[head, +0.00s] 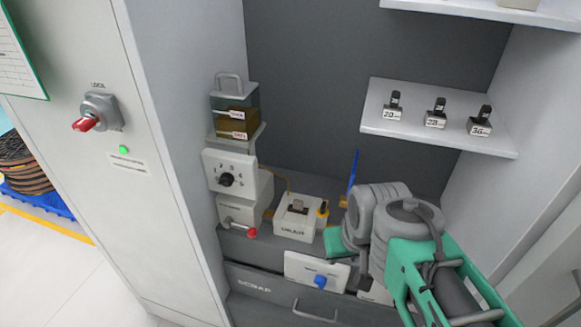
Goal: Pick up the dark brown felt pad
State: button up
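I cannot make out a dark brown felt pad in the head view. My grey and green arm comes in from the lower right and covers the right part of the cabinet's worktop. A dark narrow part at the end of my arm, probably my gripper (363,274), points down near the worktop. Its fingers are mostly hidden by the arm, so I cannot tell whether it is open or holds anything. A flat teal piece (335,244) shows just left of the arm; I cannot tell what it is.
A white box (301,218) and a dial unit (234,177) stand left on the worktop. A white panel with a blue knob (318,270) is in front, above the SCRAP drawer (283,300). A shelf (440,137) holds three numbered blocks. Cabinet walls close both sides.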

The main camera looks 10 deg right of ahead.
aim_at(297, 207)
jog(key=z, duration=0.05)
jog(key=k, duration=0.45)
jog(key=u, duration=1.8)
jog(key=i, duration=0.5)
jog(key=u, duration=0.2)
